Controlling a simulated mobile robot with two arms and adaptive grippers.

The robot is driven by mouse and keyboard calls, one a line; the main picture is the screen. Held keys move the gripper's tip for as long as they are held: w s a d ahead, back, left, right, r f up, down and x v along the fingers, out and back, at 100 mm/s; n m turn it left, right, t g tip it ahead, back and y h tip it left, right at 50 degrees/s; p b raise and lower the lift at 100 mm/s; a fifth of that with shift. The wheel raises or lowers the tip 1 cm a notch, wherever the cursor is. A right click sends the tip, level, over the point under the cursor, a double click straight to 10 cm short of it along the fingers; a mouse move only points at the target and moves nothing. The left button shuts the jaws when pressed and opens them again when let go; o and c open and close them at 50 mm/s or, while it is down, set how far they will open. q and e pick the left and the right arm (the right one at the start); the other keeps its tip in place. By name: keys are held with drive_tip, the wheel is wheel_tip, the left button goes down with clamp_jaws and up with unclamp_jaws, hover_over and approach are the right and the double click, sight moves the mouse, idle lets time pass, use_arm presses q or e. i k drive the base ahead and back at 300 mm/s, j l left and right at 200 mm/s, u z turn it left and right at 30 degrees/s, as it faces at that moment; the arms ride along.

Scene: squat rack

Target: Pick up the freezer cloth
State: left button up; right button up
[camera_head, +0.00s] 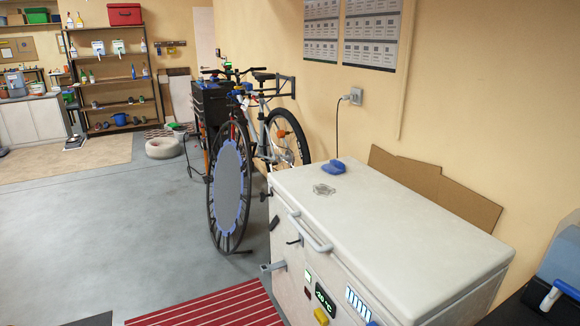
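A white chest freezer (400,225) with a closed lid stands at the right. A small blue bundle (334,167), which looks like the freezer cloth, lies on the far left corner of the lid, near the wall. A flat greyish patch (324,189) lies on the lid just in front of it. Neither of my grippers is in view, and nothing touches the blue bundle.
A lid handle (310,232) and a display (325,298) are on the freezer front. Bicycles (262,135) stand behind the freezer's far end. Brown boards (435,188) lean at the wall. A red striped mat (215,306) lies left; the grey floor (110,225) beyond is clear.

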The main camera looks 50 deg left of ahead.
sight(335, 167)
drive_tip(key=u, duration=1.35)
drive_tip(key=i+j+z, duration=0.1)
drive_tip(key=i+j, duration=0.4)
drive_tip(key=i+j+z, duration=0.15)
drive_tip(key=i+j, duration=0.35)
drive_tip(key=i+j+z, duration=0.1)
drive_tip(key=i+j, duration=0.35)
drive_tip(key=j, duration=0.2)
